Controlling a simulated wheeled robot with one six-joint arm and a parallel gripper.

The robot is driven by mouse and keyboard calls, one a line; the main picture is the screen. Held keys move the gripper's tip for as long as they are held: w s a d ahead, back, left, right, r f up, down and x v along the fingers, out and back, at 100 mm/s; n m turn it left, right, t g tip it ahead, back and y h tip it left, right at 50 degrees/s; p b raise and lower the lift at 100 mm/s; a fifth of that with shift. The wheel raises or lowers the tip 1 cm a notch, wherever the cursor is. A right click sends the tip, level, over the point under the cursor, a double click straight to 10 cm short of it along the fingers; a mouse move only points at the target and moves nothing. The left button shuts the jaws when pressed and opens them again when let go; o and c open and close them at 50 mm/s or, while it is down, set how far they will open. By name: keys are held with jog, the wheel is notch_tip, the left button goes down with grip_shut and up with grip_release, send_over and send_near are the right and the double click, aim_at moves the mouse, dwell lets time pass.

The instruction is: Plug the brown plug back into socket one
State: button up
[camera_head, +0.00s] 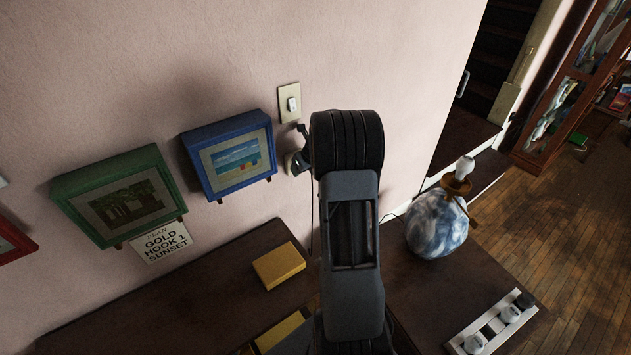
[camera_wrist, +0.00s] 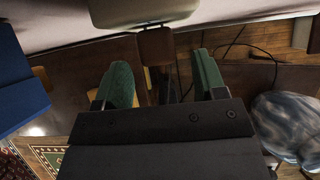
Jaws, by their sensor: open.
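A brown block that looks like the brown plug (camera_wrist: 156,47) shows in the wrist view, just under a beige box (camera_wrist: 140,10) by the wall. My gripper (camera_wrist: 163,75) is open, its two green fingers on either side below the block. I cannot tell whether either finger touches it. In the head view my arm hides most of the gripper and the plug. A white power strip (camera_head: 462,347) lies on the dark table at lower right with white plugs (camera_head: 509,314) and a dark piece (camera_head: 524,300) at its far end. I cannot read any socket numbers.
A marbled lamp base (camera_head: 437,224) stands right of my arm; it also shows in the wrist view (camera_wrist: 290,125). Blue (camera_head: 229,158) and green (camera_head: 118,197) picture frames hang left. A switch plate (camera_head: 289,103) is above. A yellow box (camera_head: 279,265) lies on the dark tabletop.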

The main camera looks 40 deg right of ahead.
jog(key=s+b, duration=0.5)
jog(key=s, duration=0.2)
jog(key=shift+a+b, duration=0.25)
jog(key=shift+b, duration=0.1)
